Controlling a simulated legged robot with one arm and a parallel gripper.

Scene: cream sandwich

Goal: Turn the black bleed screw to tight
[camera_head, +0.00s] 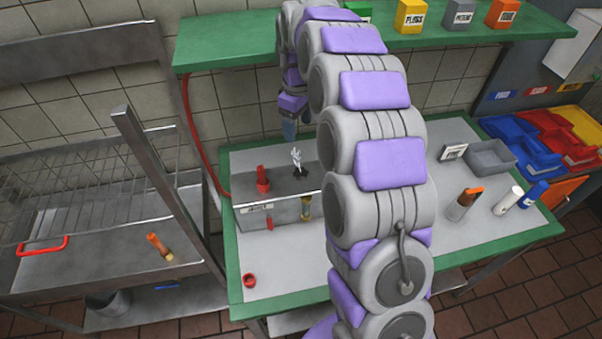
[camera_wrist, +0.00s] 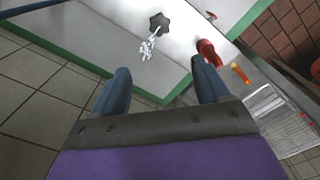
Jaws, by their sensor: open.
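The black bleed screw (camera_wrist: 159,20) is a star-shaped knob on top of a grey metal box (camera_head: 283,215). In the head view the dark screw (camera_head: 300,174) sits on the box top, with a white spray (camera_head: 296,156) rising from it. The spray also shows in the wrist view (camera_wrist: 149,45). My gripper (camera_wrist: 160,65) is open and empty, its two blue-grey fingers apart. The screw lies beyond the fingertips, not between them. In the head view my gripper (camera_head: 289,130) hangs above and behind the box, partly hidden by my arm.
A red handle (camera_head: 263,181) stands on the box left of the screw and shows near the right finger (camera_wrist: 209,50). A green shelf (camera_head: 235,45) runs above the bench. A red cap (camera_head: 249,280) lies at the bench front. Bottles and a grey bin (camera_head: 490,156) stand right.

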